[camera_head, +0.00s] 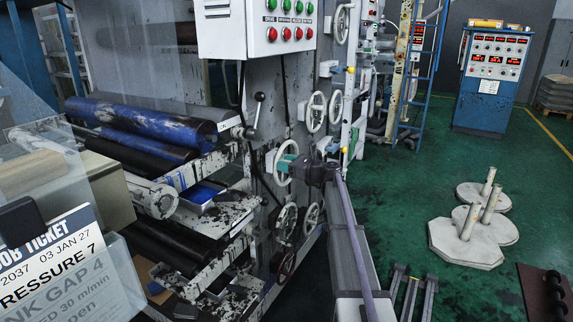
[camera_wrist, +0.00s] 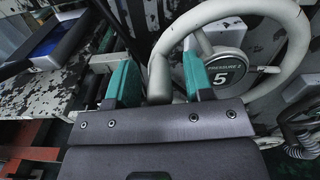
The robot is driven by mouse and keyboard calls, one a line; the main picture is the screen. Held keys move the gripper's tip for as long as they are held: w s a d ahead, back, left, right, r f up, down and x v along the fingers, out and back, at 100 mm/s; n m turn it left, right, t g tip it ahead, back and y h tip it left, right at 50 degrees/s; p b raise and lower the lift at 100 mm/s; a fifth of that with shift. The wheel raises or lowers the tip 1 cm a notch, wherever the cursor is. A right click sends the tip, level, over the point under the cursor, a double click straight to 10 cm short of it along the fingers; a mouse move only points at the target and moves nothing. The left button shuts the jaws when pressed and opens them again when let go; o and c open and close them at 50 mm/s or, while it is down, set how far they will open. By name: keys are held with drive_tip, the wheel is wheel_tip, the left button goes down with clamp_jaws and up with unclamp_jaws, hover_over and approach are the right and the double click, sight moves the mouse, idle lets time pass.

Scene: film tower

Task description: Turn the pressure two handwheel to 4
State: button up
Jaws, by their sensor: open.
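A white handwheel (camera_wrist: 290,55) fills the right of the wrist view. Its round hub plate (camera_wrist: 225,72) reads "PRESSURE" with a small last character that is hard to read, and a large 5. My gripper (camera_wrist: 158,78) is open, with its two teal fingers on either side of the wheel's near left rim. I cannot tell whether either finger touches the rim. In the head view my gripper (camera_head: 288,167) is at the white handwheel (camera_head: 278,160) on the machine's side, and it hides part of that wheel.
Other handwheels (camera_head: 316,112) stand close by, above and below. Blue and black rollers (camera_head: 140,122) lie to the left. A job ticket (camera_head: 55,265) at lower left reads "PRESSURE 7" and "INK GAP 4". Pale weights (camera_head: 465,243) stand on the green floor, right.

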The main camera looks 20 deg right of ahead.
clamp_jaws()
idle(0.3)
drive_tip(key=shift+a+f, duration=0.1)
